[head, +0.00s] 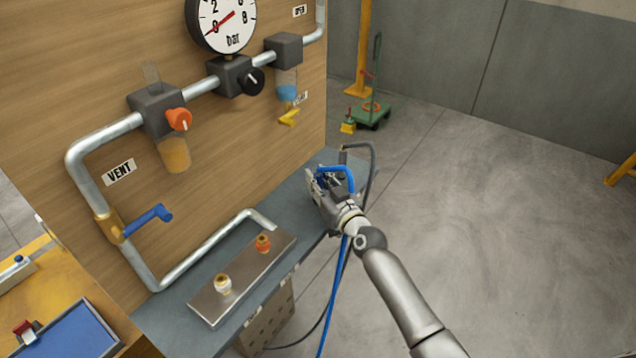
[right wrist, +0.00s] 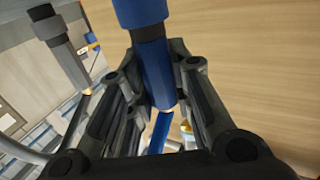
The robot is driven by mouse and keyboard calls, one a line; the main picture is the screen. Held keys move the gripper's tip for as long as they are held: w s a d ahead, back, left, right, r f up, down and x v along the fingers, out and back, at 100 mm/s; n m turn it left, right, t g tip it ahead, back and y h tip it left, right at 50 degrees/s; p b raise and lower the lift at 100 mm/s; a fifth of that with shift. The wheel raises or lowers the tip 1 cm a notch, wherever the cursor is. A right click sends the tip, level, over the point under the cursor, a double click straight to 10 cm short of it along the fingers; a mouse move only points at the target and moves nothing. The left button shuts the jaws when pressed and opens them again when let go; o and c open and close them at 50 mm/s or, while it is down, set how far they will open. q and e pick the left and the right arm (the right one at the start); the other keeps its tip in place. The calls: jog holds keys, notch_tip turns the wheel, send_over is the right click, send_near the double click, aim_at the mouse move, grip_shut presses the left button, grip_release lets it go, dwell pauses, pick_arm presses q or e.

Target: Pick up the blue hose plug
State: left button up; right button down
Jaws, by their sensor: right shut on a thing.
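My right gripper (head: 322,184) is at the right end of the grey bench, beside the wooden panel. In the right wrist view its two fingers (right wrist: 155,68) are shut on the blue hose plug (right wrist: 156,78), one on each side of its body. A blue collar and dark section show at the plug's upper end. The blue hose (head: 338,168) loops over the gripper in the head view and hangs down below the bench. In the head view the plug itself is mostly hidden by the gripper. My left gripper is not in view.
A dark grey hose (head: 373,160) arches just behind the gripper; a grey plug (right wrist: 62,45) shows beside the blue one. A metal plate (head: 240,280) with two brass fittings lies on the bench (head: 190,333). Pipes and a gauge (head: 227,22) cover the panel. Open floor (head: 500,220) lies right.

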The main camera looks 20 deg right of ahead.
aim_at(318, 173)
jog(key=shift+r, duration=0.1)
jog(key=shift+r, duration=0.4)
notch_tip(318, 173, up, 2)
jog(key=shift+r+p, duration=0.1)
jog(key=shift+p, duration=0.2)
jog(key=s+a+r, duration=0.5)
jog(key=s+r, duration=0.5)
jog(key=s, duration=0.3)
jog(key=shift+a, duration=0.15)
notch_tip(318, 173, up, 3)
jog(key=p, duration=0.4)
jog(key=shift+r+p, duration=0.2)
jog(key=shift+p, duration=0.1)
